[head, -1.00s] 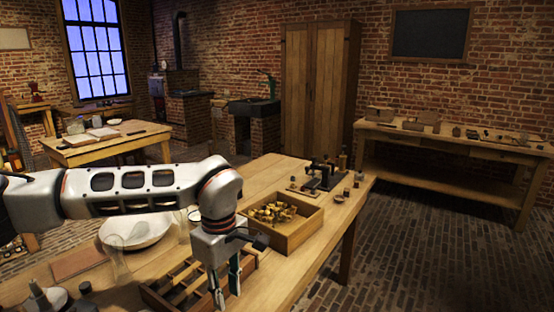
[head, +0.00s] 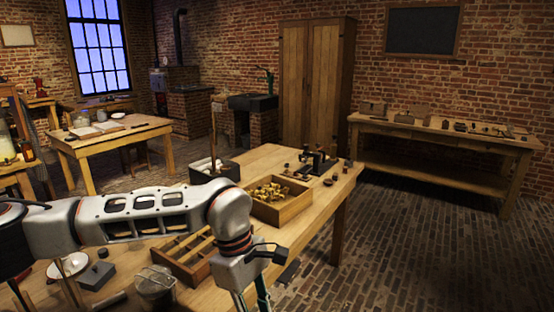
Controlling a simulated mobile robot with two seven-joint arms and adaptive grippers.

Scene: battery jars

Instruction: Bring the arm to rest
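My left arm (head: 145,215) comes in from the left, above the wooden workbench (head: 335,197). Its forearm is nearly level, and the wrist bends down at the front edge of the bench. My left gripper (head: 252,302) points down beside that edge, right of the divided wooden tray (head: 170,262). The bottom of the picture cuts off its fingertips, so whether it is open or shut does not show. Nothing held is visible. My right gripper is not in view.
A wooden box of brass parts (head: 292,210) stands behind the wrist. A dark box with white contents (head: 231,171) is behind the forearm. Floor (head: 395,255) at right is clear.

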